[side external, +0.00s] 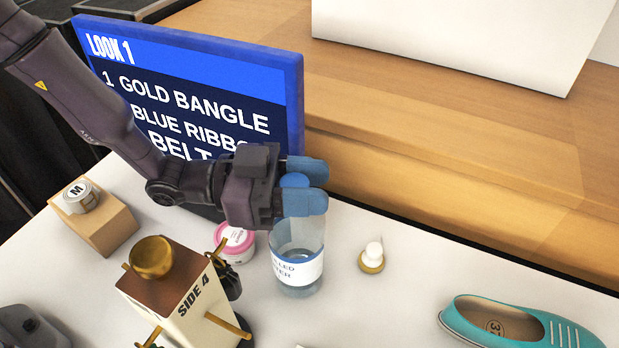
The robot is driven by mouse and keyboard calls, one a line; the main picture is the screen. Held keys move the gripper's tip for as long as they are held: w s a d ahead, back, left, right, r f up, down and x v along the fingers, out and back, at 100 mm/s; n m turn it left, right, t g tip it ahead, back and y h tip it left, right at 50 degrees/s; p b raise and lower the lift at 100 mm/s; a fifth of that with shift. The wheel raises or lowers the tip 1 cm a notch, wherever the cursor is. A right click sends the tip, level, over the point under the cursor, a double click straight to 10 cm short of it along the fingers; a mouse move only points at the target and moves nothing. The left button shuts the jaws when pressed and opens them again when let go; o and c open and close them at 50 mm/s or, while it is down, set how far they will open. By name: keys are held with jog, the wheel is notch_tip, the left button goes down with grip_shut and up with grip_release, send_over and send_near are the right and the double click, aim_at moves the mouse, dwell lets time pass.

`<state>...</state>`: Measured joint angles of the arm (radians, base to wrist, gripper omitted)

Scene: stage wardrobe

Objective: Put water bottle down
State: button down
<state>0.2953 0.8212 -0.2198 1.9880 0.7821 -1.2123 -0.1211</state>
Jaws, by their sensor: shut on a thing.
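The water bottle (298,254) is clear with a white label and a blue cap. It is upright at the middle of the side external view, at the table. My gripper (304,186) comes in from the left and is shut on the top of the bottle, with its blue fingertips around the cap and neck. I cannot tell whether the bottle's base touches the white table (420,256) or is slightly above it.
A pink-and-white tub (236,243) is close left of the bottle. A block marked SIDE 4 (190,305) with pegs and a gold knob stands front left. A small white-topped brass item (372,257) and a teal shoe (520,322) are right. A LOOK 1 sign (210,85) stands behind.

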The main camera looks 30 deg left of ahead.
jog(key=c, duration=0.7)
grip_release()
